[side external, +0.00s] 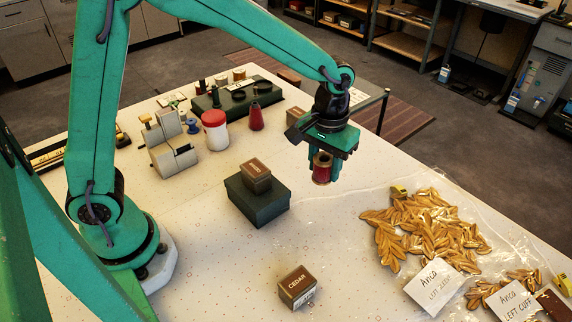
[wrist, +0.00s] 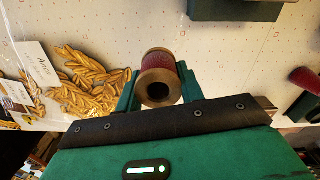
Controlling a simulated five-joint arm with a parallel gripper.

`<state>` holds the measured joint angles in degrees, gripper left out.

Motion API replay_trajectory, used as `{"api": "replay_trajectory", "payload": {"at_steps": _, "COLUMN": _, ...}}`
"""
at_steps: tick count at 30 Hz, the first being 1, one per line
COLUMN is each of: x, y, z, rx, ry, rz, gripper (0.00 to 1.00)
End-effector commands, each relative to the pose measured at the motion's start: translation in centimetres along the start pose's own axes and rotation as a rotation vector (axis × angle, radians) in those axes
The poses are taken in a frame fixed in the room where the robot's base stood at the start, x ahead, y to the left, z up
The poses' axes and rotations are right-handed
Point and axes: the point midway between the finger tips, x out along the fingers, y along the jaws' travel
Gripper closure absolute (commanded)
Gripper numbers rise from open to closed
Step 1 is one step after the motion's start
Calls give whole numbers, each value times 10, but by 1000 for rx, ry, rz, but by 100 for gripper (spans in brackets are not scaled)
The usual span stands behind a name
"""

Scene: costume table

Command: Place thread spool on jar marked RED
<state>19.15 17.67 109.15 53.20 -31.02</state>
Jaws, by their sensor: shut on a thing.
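My gripper (side external: 323,163) is shut on a thread spool (side external: 321,174) with dark red thread and tan ends. It holds the spool upright above the right side of the table. In the wrist view the spool (wrist: 158,58) sits between the two green fingers, its hollow end facing the camera. A white jar with a red lid (side external: 215,129) stands left of my gripper, towards the back of the table; I cannot read a mark on it. The spool is well apart from this jar.
A red cone (side external: 256,117) stands right beside the jar, with a dark green tray (side external: 275,93) behind. A grey machine (side external: 170,147) is on its left. A dark green box (side external: 258,204) bears a small brown box (side external: 256,176). A CEDAR box (side external: 297,287) and gold leaves (side external: 425,225) lie nearer.

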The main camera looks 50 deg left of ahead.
Motion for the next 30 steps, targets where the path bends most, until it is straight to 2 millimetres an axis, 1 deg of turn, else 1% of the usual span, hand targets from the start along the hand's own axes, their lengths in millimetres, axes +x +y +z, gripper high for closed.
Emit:
{"api": "replay_trajectory", "payload": {"at_steps": 5, "x": -13, "y": -32, "z": -13, "rx": -107, "ry": 2, "rz": 1, "gripper": 85}}
{"api": "replay_trajectory", "payload": {"at_steps": 8, "x": -22, "y": -56, "z": -20, "rx": -185, "ry": 3, "rz": 2, "gripper": 85}}
{"api": "replay_trajectory", "payload": {"at_steps": 15, "x": -46, "y": -118, "z": -31, "rx": -387, "ry": 4, "rz": 2, "gripper": 85}}
{"api": "replay_trajectory", "payload": {"at_steps": 20, "x": -61, "y": -160, "z": -31, "rx": -522, "ry": 4, "rz": 2, "gripper": 85}}
{"api": "replay_trajectory", "payload": {"at_steps": 24, "x": -74, "y": -195, "z": -28, "rx": -640, "ry": 3, "rz": 2, "gripper": 85}}
{"api": "replay_trajectory", "payload": {"at_steps": 27, "x": -82, "y": -218, "z": -24, "rx": -718, "ry": 4, "rz": 2, "gripper": 85}}
{"api": "replay_trajectory", "payload": {"at_steps": 30, "x": -89, "y": -237, "z": -19, "rx": -786, "ry": 2, "rz": 1, "gripper": 85}}
